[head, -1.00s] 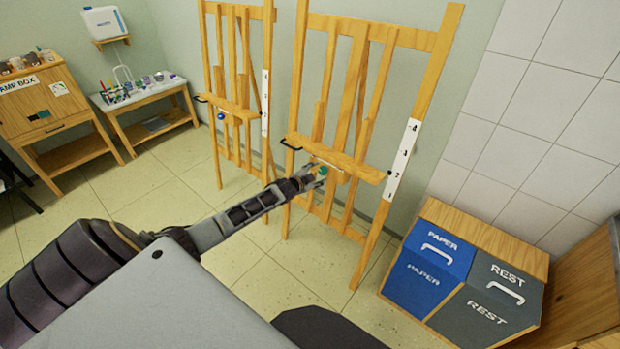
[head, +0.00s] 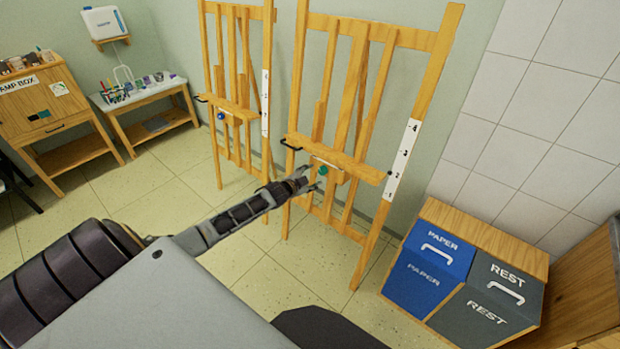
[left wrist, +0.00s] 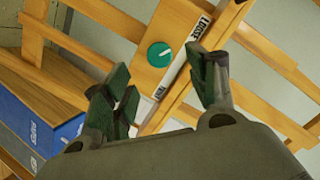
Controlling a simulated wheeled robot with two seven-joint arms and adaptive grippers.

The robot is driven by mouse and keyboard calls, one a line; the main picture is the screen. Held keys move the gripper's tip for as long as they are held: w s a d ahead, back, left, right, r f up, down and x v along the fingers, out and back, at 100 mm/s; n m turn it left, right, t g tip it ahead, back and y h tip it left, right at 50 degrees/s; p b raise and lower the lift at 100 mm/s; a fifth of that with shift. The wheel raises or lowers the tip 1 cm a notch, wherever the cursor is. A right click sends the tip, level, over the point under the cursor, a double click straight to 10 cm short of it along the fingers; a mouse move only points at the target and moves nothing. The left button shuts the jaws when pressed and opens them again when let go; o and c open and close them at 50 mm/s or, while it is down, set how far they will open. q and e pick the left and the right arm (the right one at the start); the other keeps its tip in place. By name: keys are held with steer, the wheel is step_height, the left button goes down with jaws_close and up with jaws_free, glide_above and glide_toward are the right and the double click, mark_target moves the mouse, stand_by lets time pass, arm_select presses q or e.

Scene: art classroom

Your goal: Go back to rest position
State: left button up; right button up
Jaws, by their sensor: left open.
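My left gripper (head: 310,178) reaches out toward the right-hand easel (head: 345,165) in the head view. Its two fingers are apart, with nothing between them. The easel's green knob (head: 323,171) is just beyond the fingertips. In the left wrist view the green knob (left wrist: 159,54) with its white pointer stands clear of the open fingers (left wrist: 165,100). A white label strip (left wrist: 190,60) with the word LOOSE runs beside the knob. My right gripper is not in view.
A second easel (head: 238,105) with a blue knob stands to the left. The blue PAPER bin (head: 432,262) and grey REST bin (head: 490,300) stand at the lower right. A stamp box cabinet (head: 40,100) and a small table (head: 150,92) are at the left. Tiled floor (head: 165,195) lies open between.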

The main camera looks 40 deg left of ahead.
arm_select(q)
steer(key=shift+n, duration=0.3)
stand_by(0.5)
steer(key=s+a+f+n+g+y, duration=0.1)
steer(key=s+a+f+g, duration=0.15)
steer(key=s+f, duration=0.4)
steer(key=s+a+f+n+g+y, duration=0.1)
steer(key=s+a+f+n, duration=0.2)
steer(key=f, duration=0.6)
steer(key=s+a+f+g+y, duration=0.1)
steer(key=s+a+f+g, duration=0.1)
steer(key=s+a+f, duration=0.45)
steer(key=s+d+f+g, duration=0.1)
steer(key=s+d+f, duration=0.3)
steer(key=s+f, duration=0.35)
steer(key=s+d+f+g, duration=0.2)
steer(key=s+d+f, duration=0.1)
steer(key=s+f, duration=0.5)
steer(key=s+d+f+g+h, duration=0.1)
steer(key=s+d+f, duration=0.3)
steer(key=s+d, duration=0.3)
steer(key=s+d+f+n+g+h, duration=0.1)
steer(key=s+d+f, duration=0.3)
steer(key=s+d, duration=0.3)
steer(key=s+d+f+g, duration=0.2)
steer(key=s+d+f, duration=0.2)
steer(key=s, duration=0.9)
steer(key=d, duration=0.3)
steer(key=shift+s+n+h, duration=0.2)
steer(key=shift+n+h, duration=0.2)
